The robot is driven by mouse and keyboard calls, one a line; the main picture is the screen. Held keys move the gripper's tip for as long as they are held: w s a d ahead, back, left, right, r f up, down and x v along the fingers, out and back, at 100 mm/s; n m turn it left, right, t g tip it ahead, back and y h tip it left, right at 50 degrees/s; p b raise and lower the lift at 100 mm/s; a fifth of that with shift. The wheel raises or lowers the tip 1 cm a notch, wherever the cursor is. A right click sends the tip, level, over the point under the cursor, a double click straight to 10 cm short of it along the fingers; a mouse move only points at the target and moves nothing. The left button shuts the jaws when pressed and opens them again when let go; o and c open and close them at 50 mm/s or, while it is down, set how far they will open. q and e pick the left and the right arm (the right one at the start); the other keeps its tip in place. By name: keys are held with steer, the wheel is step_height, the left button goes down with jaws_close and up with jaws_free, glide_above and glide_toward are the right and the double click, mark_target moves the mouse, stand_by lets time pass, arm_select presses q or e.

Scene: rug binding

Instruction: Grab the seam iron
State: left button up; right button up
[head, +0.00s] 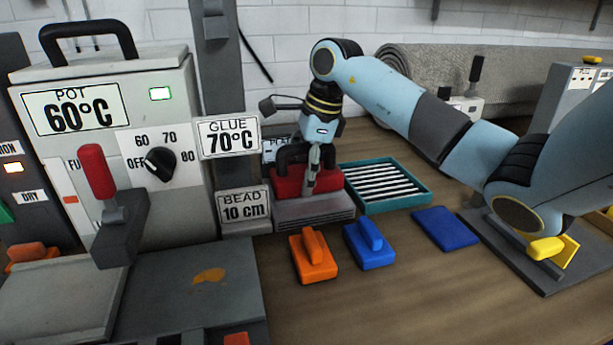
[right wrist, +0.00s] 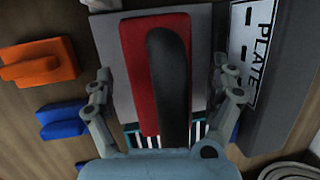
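The seam iron (head: 284,187) has a red body and a black handle, and it sits on a grey ribbed block behind the bead sign. It also shows in the right wrist view (right wrist: 142,80), its black handle running lengthwise between my fingers. My right gripper (head: 311,186) points down over the iron and hides part of it. In the right wrist view the gripper (right wrist: 165,85) is open, one finger on each side of the iron, with gaps to the handle. Whether the fingers are down at handle height is hard to tell. My left gripper is not in view.
A teal tray with slats (head: 428,190) stands right of the iron. Orange (head: 314,262) and blue (head: 371,250) handled blocks and a flat blue pad (head: 445,228) lie in front. The glue pot machine (head: 110,85) stands left. Bare bench lies at the front right.

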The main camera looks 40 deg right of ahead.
steer(key=c, duration=1.6)
steer(key=shift+r, duration=0.15)
